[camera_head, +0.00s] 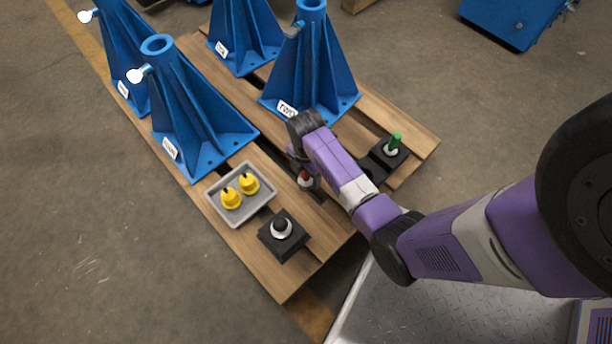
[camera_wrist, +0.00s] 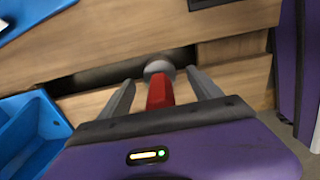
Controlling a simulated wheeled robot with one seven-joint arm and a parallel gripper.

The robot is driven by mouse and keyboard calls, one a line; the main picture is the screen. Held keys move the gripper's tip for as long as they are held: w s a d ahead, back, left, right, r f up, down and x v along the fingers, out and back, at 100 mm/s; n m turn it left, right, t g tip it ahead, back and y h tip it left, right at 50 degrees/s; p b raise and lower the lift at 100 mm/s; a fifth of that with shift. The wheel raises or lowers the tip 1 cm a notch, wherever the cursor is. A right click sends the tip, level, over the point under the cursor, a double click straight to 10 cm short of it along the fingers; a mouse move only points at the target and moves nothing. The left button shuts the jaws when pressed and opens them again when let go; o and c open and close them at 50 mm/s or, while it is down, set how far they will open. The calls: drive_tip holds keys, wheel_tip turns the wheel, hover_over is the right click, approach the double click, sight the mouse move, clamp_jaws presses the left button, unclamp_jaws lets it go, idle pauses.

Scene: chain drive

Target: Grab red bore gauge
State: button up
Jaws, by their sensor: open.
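The red bore gauge (camera_head: 305,176) has a red handle and a grey round collar and is near the middle of the wooden pallet, partly hidden beside my arm. In the wrist view the red gauge (camera_wrist: 160,93) lies between the two grey fingers of my gripper (camera_wrist: 160,76). The fingers are apart, one on each side of it, with visible gaps. I cannot tell how far above or below the handle the fingertips are.
A grey tray (camera_head: 211,201) holds two yellow parts. A black block (camera_head: 286,246) carries a black-topped gauge. A green gauge (camera_head: 394,143) stands in a dark block at right. Tall blue stands (camera_head: 198,125) rise at the back of the pallet (camera_head: 284,287).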

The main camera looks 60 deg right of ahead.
wheel_tip(320, 180, down, 2)
drive_tip(key=shift+f+b, duration=0.15)
drive_tip(key=shift+b, duration=0.25)
drive_tip(key=shift+c, duration=0.4)
clamp_jaws()
drive_tip(key=shift+r, duration=0.2)
